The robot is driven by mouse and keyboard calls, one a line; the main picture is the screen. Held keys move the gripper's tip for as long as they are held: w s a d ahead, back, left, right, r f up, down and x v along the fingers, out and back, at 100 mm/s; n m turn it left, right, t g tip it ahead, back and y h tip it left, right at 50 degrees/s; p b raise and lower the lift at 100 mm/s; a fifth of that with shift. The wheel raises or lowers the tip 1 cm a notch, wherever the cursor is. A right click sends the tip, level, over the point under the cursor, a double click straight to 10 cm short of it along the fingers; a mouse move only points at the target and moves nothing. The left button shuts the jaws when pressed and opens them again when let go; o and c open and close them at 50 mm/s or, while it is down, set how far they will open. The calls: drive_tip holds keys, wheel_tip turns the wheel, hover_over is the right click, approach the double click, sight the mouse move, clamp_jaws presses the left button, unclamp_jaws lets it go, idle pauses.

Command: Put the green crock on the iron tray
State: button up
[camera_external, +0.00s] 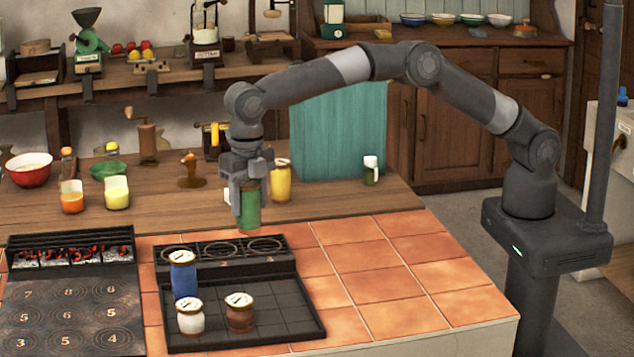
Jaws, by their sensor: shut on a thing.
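The green crock (250,208) is upright between the fingers of my gripper (247,200), which is shut on it. It appears to be held near the front edge of the wooden counter, behind the tray; its height above the surface is hard to tell. The dark iron tray (290,316) lies on the orange tiles in front. A blue crock (184,278), a white crock (190,318) and a brown crock (240,314) stand on it. The right side of the tray is bare.
A yellow crock (280,182) stands just right of my gripper on the wooden counter (330,200). A dark strip with rings (222,250) lies behind the tray. A numbered hearth plate (70,315) is left. The tiles (400,265) on the right are clear.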

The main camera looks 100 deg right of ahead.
drive_tip(key=shift+w+a+f, duration=0.45)
drive_tip(key=shift+a+f, duration=1.2)
drive_tip(key=shift+f, duration=0.05)
drive_tip(key=shift+w+a+f, duration=0.45)
drive_tip(key=shift+a+f, duration=1.2)
drive_tip(key=shift+f, duration=0.05)
drive_tip(key=shift+w+a+f, duration=0.45)
drive_tip(key=shift+a+f, duration=1.2)
drive_tip(key=shift+f, duration=0.05)
drive_tip(key=o, duration=1.2)
drive_tip(key=shift+f, duration=0.15)
drive_tip(key=shift+o, duration=0.2)
